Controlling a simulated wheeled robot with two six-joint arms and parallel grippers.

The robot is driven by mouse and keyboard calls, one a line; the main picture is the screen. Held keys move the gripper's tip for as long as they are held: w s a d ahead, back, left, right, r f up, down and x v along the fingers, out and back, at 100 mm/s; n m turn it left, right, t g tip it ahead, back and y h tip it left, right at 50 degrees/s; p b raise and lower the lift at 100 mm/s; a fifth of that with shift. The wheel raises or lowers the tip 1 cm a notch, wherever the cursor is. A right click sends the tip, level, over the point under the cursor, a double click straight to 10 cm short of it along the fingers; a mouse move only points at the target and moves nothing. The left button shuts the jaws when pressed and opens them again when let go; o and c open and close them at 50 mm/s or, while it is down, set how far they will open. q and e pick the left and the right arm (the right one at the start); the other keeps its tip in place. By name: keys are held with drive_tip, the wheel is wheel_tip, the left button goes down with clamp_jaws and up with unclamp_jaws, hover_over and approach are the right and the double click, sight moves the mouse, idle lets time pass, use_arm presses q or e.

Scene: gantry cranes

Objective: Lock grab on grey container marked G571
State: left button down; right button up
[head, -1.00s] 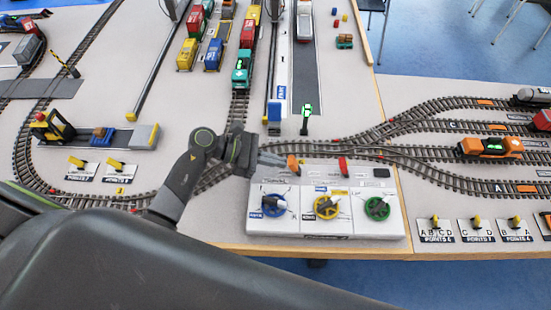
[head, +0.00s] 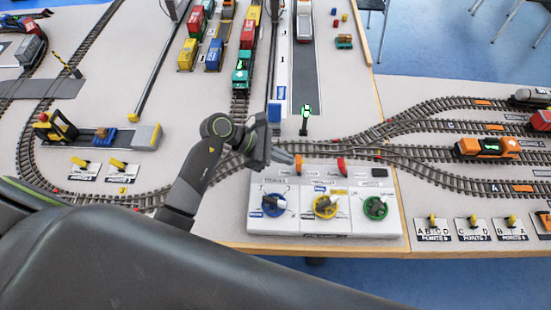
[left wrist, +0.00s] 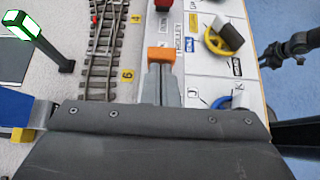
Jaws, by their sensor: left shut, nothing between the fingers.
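My left gripper (head: 285,158) is shut and empty at the upper left of the white control panel (head: 350,222). Its fingertips are right at an orange lever (head: 298,161), seemingly against its side. In the left wrist view the closed fingers (left wrist: 161,70) end at the orange lever head (left wrist: 161,54). A red lever (head: 342,164) stands to the right of it. A grey container (head: 30,48) sits at the far left, and a greyish one (head: 304,26) is in the road lane at the back. I cannot read G571 on either. My right gripper is not in view.
The panel has blue (head: 273,205), yellow (head: 326,206) and green (head: 376,207) knobs. A lit green signal (head: 306,115) on a dark post stands behind the panel. Tracks with an orange locomotive (head: 488,147) lie to the right. Points levers (head: 433,226) line the front right.

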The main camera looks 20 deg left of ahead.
use_arm(q)
drive_tip(key=shift+w+d+r+b, duration=0.1)
drive_tip(key=shift+w+d+b, duration=0.05)
drive_tip(key=shift+d+b, duration=0.35)
drive_tip(key=shift+w+d+r+b, duration=0.1)
drive_tip(key=shift+d+b, duration=0.3)
drive_tip(key=shift+b, duration=0.05)
drive_tip(key=shift+r, duration=0.3)
drive_tip(key=shift+r+p, duration=0.6)
drive_tip(key=shift+r, duration=0.1)
